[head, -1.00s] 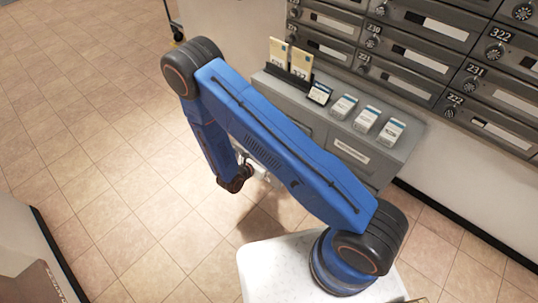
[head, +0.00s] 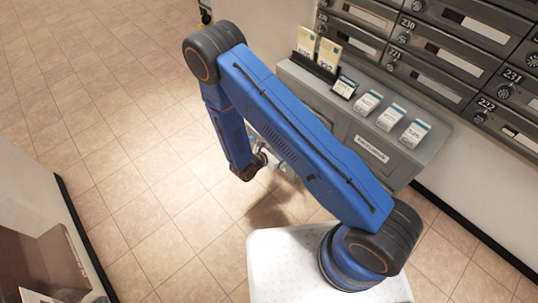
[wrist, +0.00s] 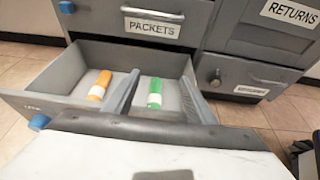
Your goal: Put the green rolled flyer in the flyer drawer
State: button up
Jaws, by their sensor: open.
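The label on this drawer's front is too small and slanted to read. My gripper (head: 284,168) is mostly hidden behind my blue arm in the head view. It is open, beside the grey cabinet, with no flyer seen in it.
Above the open drawer is a shut drawer labelled PACKETS (wrist: 151,27); a RETURNS panel (wrist: 290,12) is to its right. The cabinet top (head: 345,108) carries cards and envelope stacks. Mailboxes (head: 440,45) line the wall behind. Tiled floor (head: 100,130) is clear at left.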

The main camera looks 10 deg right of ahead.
jog(key=v, duration=1.5)
jog(key=shift+s+a, duration=0.15)
jog(key=shift+s, duration=0.05)
jog(key=s+d+r+m+g+y, duration=0.15)
jog(key=d+r+m+g, duration=0.25)
jog(key=d+r+m, duration=0.65)
jog(key=d+r+m+g+y, duration=0.2)
jog(key=d+r+m+g, duration=0.3)
jog(key=r, duration=1.1)
jog(key=s+d+r+m+t+y, duration=0.2)
jog(key=s+d+r+m+y, duration=0.2)
jog(key=s+r, duration=0.5)
jog(key=s+d+r+m+t+y, duration=0.3)
jog(key=s+d+r+m+y, duration=0.1)
jog(key=s+r, duration=0.5)
jog(key=shift+s+d+r+m+t, duration=0.35)
jog(key=shift+s+d+m, duration=0.1)
jog(key=shift+d+m, duration=0.35)
jog(key=shift+a, duration=0.1)
